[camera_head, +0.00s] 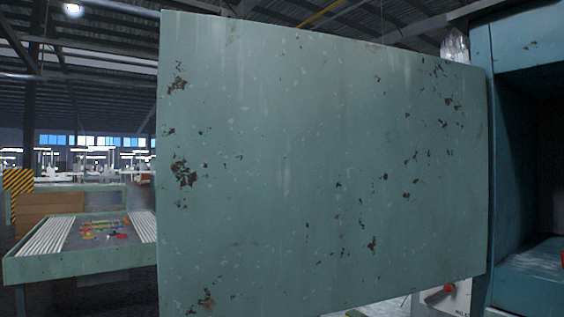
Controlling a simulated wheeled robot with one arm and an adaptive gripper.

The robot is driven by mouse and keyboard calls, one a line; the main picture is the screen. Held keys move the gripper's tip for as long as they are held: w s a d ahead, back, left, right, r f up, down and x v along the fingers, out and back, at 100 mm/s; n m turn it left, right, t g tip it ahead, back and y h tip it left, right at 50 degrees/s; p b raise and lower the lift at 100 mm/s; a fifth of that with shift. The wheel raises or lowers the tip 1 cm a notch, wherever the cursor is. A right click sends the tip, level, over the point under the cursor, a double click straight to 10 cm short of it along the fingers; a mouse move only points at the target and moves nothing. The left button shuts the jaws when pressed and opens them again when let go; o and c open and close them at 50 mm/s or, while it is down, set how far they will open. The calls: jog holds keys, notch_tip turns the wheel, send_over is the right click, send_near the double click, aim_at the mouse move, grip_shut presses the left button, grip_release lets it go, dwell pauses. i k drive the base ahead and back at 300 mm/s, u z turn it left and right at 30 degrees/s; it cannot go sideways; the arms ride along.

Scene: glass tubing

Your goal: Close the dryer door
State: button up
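The dryer door (320,170) is a large pale green metal panel with chipped paint and dark rust spots. It stands swung open and fills the middle of the head view. Its right edge meets the blue-green dryer body (530,38) at the right. The dryer's opening (545,160) shows dark inside, with a blue floor at the bottom. My gripper is not in the head view. Whatever is directly behind the door is hidden.
A green-framed table (80,262) with white ribbed strips and several small coloured items stands at the left. A yellow-black striped block (18,181) is behind it.

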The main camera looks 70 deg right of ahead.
aim_at(298, 173)
jog(key=i, duration=2.1)
jog(key=z, duration=4.55)
jog(key=k, duration=0.45)
jog(key=u, duration=1.45)
jog(key=i, duration=0.5)
